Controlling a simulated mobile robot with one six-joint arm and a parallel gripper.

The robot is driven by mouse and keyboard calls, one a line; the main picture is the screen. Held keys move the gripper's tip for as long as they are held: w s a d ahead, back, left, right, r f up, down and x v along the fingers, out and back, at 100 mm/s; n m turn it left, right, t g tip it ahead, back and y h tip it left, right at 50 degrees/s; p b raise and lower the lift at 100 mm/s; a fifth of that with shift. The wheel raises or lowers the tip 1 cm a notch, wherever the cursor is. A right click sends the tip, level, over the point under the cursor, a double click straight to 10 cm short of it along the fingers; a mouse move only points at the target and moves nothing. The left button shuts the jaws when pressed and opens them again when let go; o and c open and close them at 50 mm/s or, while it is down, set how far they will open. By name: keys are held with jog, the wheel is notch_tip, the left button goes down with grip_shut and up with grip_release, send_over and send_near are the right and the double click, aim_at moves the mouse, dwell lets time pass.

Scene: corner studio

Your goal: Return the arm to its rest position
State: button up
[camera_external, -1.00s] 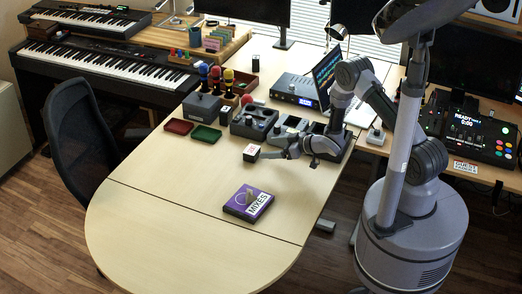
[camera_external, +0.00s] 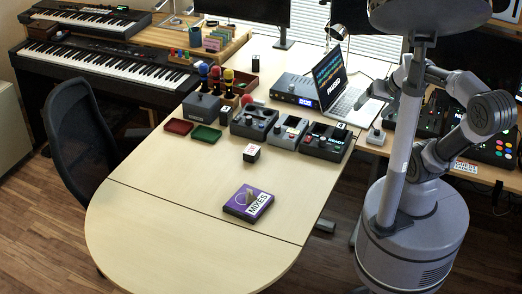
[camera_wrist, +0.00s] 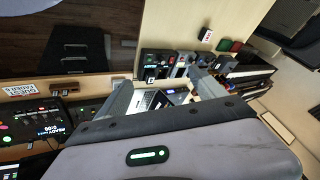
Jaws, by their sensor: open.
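My arm is folded up on the right in the external view, its elbow bent beside my column. My gripper (camera_external: 368,98) hangs in the air left of the column, near the laptop (camera_external: 332,79) and clear of the table (camera_external: 150,215). In the wrist view my gripper (camera_wrist: 160,88) has its two fingers apart, with nothing held between them. The laptop (camera_wrist: 150,102) shows beyond the gap between the fingers. The column hides part of the wrist in the external view.
A small labelled box (camera_external: 251,153) and a purple MIXES case (camera_external: 248,203) lie on the table. Several pedal boxes (camera_external: 323,141), red and green trays (camera_external: 206,134) stand farther back. A control console (camera_external: 485,140) is behind my arm. The front of the table is clear.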

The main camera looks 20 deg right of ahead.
jog(key=shift+s+a, duration=0.15)
jog(key=shift+s, duration=0.35)
jog(key=shift+s+a, duration=0.15)
jog(key=shift+s, duration=0.35)
dwell(0.5)
